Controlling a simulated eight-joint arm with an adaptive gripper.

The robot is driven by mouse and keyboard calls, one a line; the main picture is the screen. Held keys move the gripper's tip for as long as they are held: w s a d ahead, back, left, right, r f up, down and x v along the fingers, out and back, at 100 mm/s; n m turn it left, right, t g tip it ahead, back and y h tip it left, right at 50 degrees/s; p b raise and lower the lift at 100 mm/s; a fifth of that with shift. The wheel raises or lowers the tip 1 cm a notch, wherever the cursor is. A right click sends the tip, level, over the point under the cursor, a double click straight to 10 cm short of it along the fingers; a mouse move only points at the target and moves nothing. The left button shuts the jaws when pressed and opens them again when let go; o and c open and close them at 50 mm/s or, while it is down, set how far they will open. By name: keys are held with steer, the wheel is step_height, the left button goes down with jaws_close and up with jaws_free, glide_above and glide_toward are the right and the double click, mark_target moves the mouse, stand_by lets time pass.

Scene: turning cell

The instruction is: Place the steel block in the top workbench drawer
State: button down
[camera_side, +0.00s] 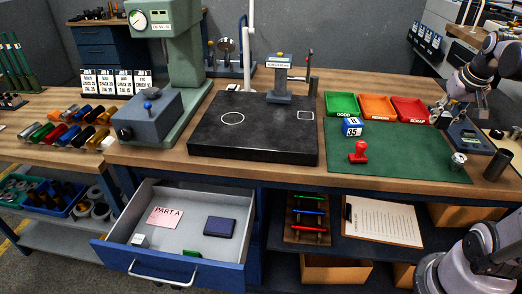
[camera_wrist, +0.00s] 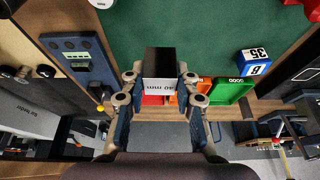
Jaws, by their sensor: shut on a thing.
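My gripper (camera_wrist: 159,80) is shut on the steel block (camera_wrist: 158,86), which shows a dark face and a pale face with an upside-down label that seems to read 40 mm. In the side view my gripper (camera_side: 446,110) is at the far right, above the workbench by the red tray; the block is too small to make out there. The top workbench drawer (camera_side: 215,274) stands open at the lower left, far from my gripper. Inside it are a pink PART A card (camera_side: 165,217), a small pale block (camera_side: 139,240), a dark blue flat case (camera_side: 220,227) and a green item (camera_side: 191,253).
A green mat (camera_side: 400,150) holds a red stamp (camera_side: 359,152) and a blue number block (camera_side: 352,127). Green, orange and red trays (camera_side: 378,108) line its back. A black surface plate (camera_side: 255,140) and a green press (camera_side: 185,60) stand between my gripper and the drawer.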

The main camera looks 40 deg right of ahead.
step_height(320, 180, up, 5)
steer(key=shift+s+f, duration=0.1)
steer(key=shift+f, duration=0.1)
steer(key=w+a+r+n+t+y, duration=0.15)
steer(key=w+a+n, duration=0.35)
steer(key=w+a, duration=0.65)
steer(key=w+a+r+n+y, duration=0.2)
steer(key=w+a+n, duration=0.35)
steer(key=w, duration=1.05)
steer(key=n+g+y, duration=0.1)
steer(key=n+y, duration=0.2)
steer(key=n, duration=0.5)
glide_above(163, 245)
steer(key=s, duration=0.3)
step_height(163, 245, down, 38)
steer(key=shift+w+r, duration=0.1)
steer(key=shift+f, duration=1.95)
